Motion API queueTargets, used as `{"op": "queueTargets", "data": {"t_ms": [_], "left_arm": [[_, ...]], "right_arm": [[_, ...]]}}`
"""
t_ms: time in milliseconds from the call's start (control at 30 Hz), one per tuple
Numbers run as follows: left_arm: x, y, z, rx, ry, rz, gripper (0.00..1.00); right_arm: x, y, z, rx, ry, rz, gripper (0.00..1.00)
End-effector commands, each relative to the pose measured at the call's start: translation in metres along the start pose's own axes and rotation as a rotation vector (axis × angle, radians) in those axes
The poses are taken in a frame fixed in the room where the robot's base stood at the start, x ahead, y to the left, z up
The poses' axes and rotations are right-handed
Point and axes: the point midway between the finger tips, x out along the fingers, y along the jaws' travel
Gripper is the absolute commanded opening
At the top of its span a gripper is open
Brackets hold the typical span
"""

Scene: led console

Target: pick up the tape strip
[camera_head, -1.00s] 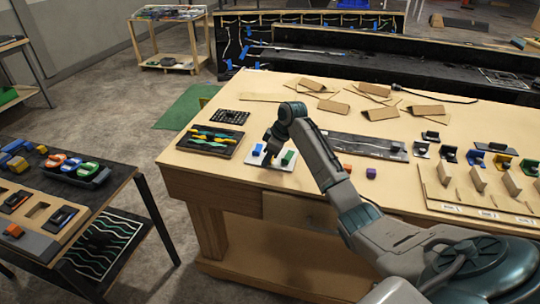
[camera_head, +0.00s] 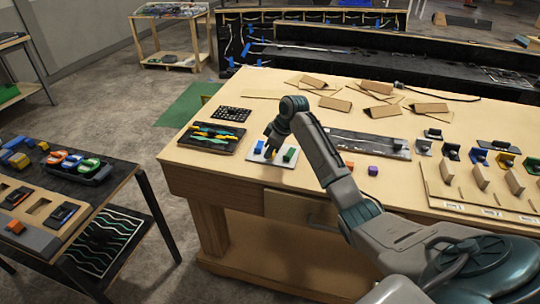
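My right gripper (camera_head: 269,153) points down over a small white plate (camera_head: 283,164) near the wooden table's left front. A blue block (camera_head: 259,147) and a green block (camera_head: 290,154) stand on the plate, on either side of the gripper. A small yellow patch shows at the fingertips; I cannot tell whether it is held. The fingers are too small and dark to read. A black tray (camera_head: 193,146) with yellow and teal wavy strips (camera_head: 215,132) lies left of the plate. I cannot tell which piece is the tape strip. My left gripper is not in view.
A dark mat (camera_head: 372,141) lies right of my arm, with orange (camera_head: 348,165) and purple (camera_head: 373,170) cubes in front. Cardboard pieces (camera_head: 380,113) lie behind. Slotted holders (camera_head: 482,178) fill the table's right. A low dark table (camera_head: 112,185) stands left, across a floor gap.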

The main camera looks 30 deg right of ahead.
Motion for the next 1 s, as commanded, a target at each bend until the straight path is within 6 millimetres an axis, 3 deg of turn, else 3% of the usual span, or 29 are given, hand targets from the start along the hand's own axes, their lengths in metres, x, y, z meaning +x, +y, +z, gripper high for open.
{"op": "queueTargets", "data": {"t_ms": [167,700,1000], "left_arm": [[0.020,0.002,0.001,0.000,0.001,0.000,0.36],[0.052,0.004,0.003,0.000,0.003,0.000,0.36],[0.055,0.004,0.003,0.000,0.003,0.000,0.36]], "right_arm": [[-0.021,0.000,-0.009,-0.002,0.003,0.005,0.00],[-0.051,-0.112,0.039,-0.003,-0.001,0.002,0.00],[-0.064,-0.141,0.049,-0.001,-0.001,0.001,0.00]]}}
